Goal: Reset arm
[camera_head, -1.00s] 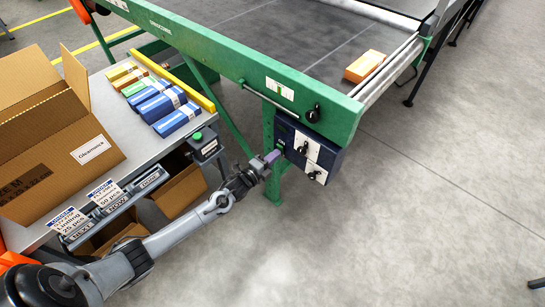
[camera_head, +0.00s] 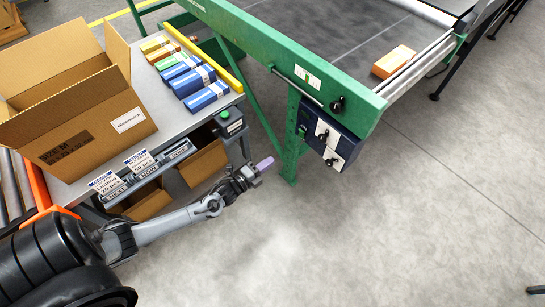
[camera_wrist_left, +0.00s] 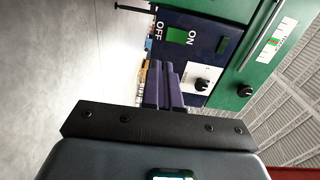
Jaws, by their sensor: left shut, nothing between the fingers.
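My left gripper (camera_head: 264,165) has purple fingers, and they are closed together with nothing between them. It is in open air to the left of and below the dark blue control box (camera_head: 340,146), clear of it. In the left wrist view the closed fingers (camera_wrist_left: 164,84) point towards the same box (camera_wrist_left: 206,38), which carries a green switch (camera_wrist_left: 178,36) between the words ON and OFF and a black knob (camera_wrist_left: 201,85). My left arm reaches in from the lower left. My right gripper is not in view.
A side table holds an open cardboard box (camera_head: 75,118) and several small cartons (camera_head: 207,96). The floor (camera_head: 400,230) at right is clear.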

